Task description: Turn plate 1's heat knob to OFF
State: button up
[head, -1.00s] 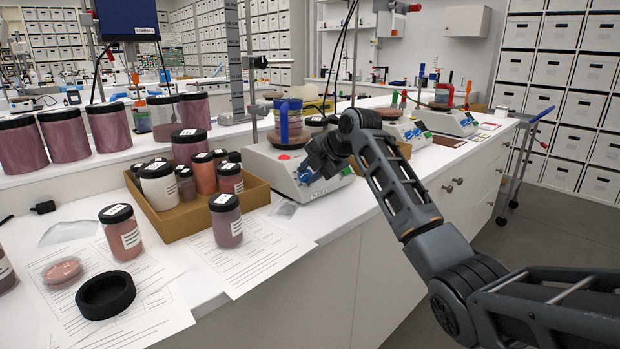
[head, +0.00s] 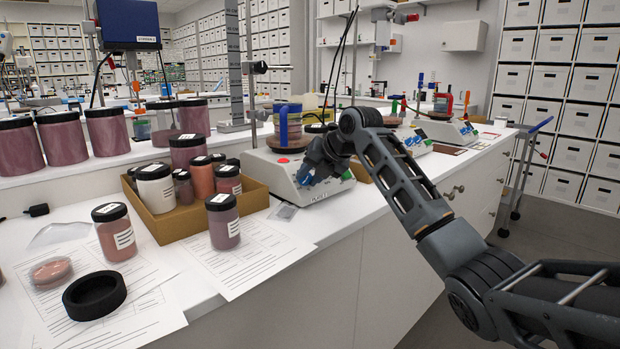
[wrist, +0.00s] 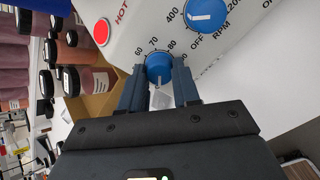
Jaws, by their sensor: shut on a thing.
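The nearest hotplate (head: 262,165) stands on the bench, with a red light and blue knobs on its sloped front. My gripper (head: 306,178) is at that front panel and hides part of it. In the wrist view my gripper (wrist: 159,76) has one finger on each side of a blue knob (wrist: 159,65) and is shut on it. The numbers 60, 70 and 80 show around this knob. Its white pointer mark faces down in the picture, away from those numbers. A second blue knob (wrist: 206,14), marked RPM, sits just above right, apart from the fingers.
A red light (wrist: 101,32) marked HOT is near the held knob. A vessel with a blue band (head: 290,124) stands on the hotplate. A cardboard tray of jars (head: 175,222) is close on its left. More hotplates (head: 447,131) stand further right.

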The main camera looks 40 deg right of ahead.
jog(key=shift+f, duration=0.1)
dwell(0.4)
jog(key=o, duration=1.1)
jog(key=shift+c, duration=0.2)
jog(key=v, duration=0.8)
